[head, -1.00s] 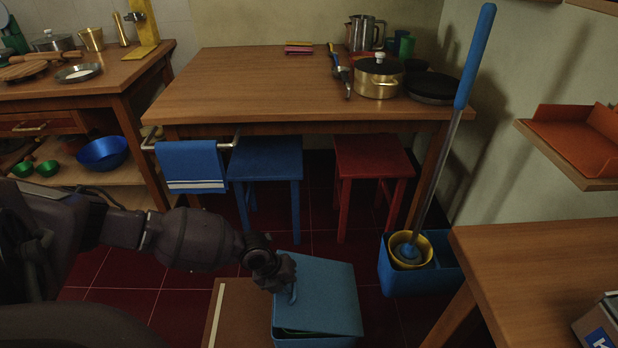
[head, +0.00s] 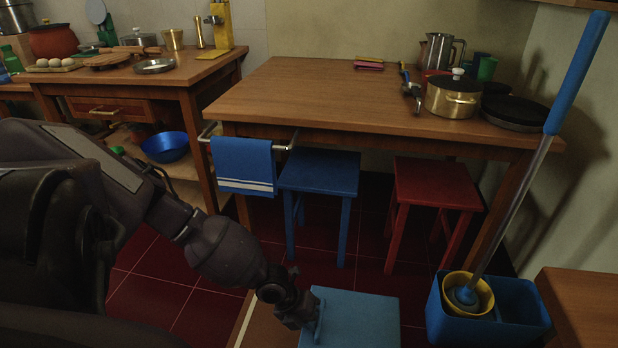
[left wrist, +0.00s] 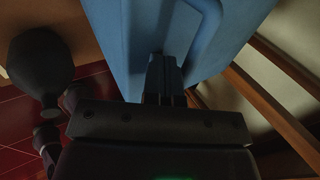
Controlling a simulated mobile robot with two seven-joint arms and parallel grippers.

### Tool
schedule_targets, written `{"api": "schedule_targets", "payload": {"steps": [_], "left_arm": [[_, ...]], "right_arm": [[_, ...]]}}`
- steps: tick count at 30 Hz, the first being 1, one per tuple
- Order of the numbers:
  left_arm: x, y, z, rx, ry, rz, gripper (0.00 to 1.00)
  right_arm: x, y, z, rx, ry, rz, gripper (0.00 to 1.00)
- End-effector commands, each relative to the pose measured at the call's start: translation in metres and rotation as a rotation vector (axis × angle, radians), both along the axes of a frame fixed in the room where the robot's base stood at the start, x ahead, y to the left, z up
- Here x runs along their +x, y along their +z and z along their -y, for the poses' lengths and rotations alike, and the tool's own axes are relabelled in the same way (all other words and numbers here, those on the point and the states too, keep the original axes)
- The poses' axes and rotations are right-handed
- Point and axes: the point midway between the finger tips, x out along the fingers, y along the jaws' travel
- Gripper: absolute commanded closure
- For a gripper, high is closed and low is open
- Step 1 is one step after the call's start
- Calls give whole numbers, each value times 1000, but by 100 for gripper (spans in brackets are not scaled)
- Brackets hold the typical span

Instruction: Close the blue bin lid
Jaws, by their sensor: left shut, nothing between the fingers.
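The blue bin lid (head: 362,318) is at the bottom centre of the head view, with its near part cut off by the frame. A small handle stands at its left side. My left gripper (head: 308,322) is at the lid's left edge, by the handle, with its fingers shut and nothing between them. In the left wrist view the shut fingers (left wrist: 163,75) point at the light blue bin or lid surface (left wrist: 145,35), very near or touching it. The bin's body and the lid's near rim are out of the head view, so I cannot tell how far the lid is down.
A wooden table (head: 330,95) stands behind, with a blue stool (head: 320,172) and a red stool (head: 436,185) under it. A blue caddy (head: 520,315) with a mop (head: 510,210) stands right of the lid. A wooden counter (head: 590,300) is at the right edge.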

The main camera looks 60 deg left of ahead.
Motion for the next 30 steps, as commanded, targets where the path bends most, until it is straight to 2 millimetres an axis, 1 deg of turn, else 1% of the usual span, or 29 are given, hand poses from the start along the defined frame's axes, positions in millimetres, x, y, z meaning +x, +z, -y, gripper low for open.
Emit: {"api": "schedule_targets", "payload": {"steps": [9,21,26,30], "left_arm": [[0,-10,0,4,0,-1,100],[-2,-15,0,6,-1,-7,100],[-3,-15,0,5,0,-9,100],[-7,-6,-5,8,-1,-9,100]], "right_arm": [[0,0,0,0,0,-1,18],[-1,-2,0,0,0,-4,18],[0,-2,0,0,0,-5,18],[0,0,0,-4,1,-10,18]]}}
